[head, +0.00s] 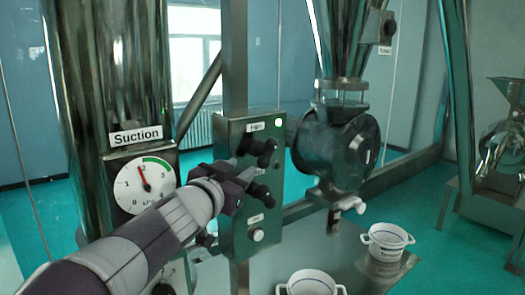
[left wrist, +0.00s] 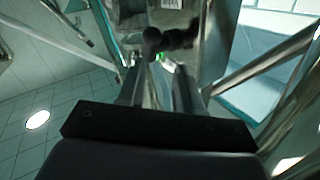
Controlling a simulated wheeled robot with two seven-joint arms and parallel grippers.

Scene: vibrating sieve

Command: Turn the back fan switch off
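A grey control box (head: 258,210) on a metal post carries black switch knobs, an upper one (head: 263,150) and a lower one (head: 261,193). The box's upper label is too small to read surely. My left gripper (head: 243,170) is at the box's front, close to the knobs. In the left wrist view its two fingers (left wrist: 160,88) stand apart with a gap between them. A dark knob (left wrist: 152,40) is just beyond the fingertips; I cannot tell whether they touch. My right gripper is not in view.
A dial marked Suction (head: 144,184) is on the large metal cylinder at left. A dark round valve housing (head: 335,150) stands right of the box. Two white pots (head: 388,238) (head: 311,284) stand below on a metal surface.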

